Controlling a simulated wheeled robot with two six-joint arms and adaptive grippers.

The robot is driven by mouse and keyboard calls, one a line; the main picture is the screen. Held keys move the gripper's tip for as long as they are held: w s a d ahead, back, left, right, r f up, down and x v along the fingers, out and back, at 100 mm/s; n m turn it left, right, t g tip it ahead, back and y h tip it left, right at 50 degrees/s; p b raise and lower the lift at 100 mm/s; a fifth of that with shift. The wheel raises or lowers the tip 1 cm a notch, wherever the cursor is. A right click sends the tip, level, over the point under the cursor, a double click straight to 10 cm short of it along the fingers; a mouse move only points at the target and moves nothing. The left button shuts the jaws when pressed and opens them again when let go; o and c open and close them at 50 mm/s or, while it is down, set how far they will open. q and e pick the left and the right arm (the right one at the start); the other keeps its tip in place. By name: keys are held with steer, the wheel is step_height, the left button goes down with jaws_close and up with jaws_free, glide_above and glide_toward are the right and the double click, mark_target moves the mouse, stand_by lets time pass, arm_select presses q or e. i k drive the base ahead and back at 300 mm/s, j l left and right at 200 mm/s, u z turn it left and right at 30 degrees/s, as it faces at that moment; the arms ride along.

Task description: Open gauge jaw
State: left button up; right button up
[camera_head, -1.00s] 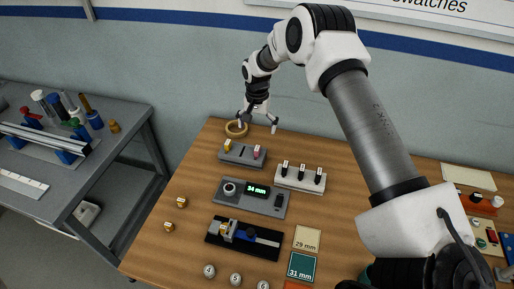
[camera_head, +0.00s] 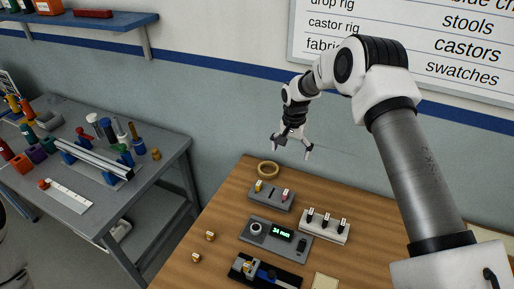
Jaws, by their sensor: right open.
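The gauge (camera_head: 265,272) is a black base with a metal slide, a brass-coloured piece and a blue block. It lies at the bottom edge of the view, partly cut off, so its jaw gap is unclear. Behind it sits a grey readout unit (camera_head: 275,238) with a round knob and a green "34 mm" display. My right gripper (camera_head: 290,152) is open and empty, above the back edge of the wooden table, near a tan ring (camera_head: 268,170) and well behind the gauge. My left gripper does not show.
A grey block (camera_head: 270,196) with small pegs and a white block (camera_head: 323,227) with black-topped pins stand behind the readout. Two small brass pieces (camera_head: 210,236) lie left. A grey bench (camera_head: 165,160) with tools stands farther left. Bare wood lies around the brass pieces.

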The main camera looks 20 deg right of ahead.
mark_target(271, 277)
steer(key=k+j, duration=0.8)
steer(key=k, duration=0.05)
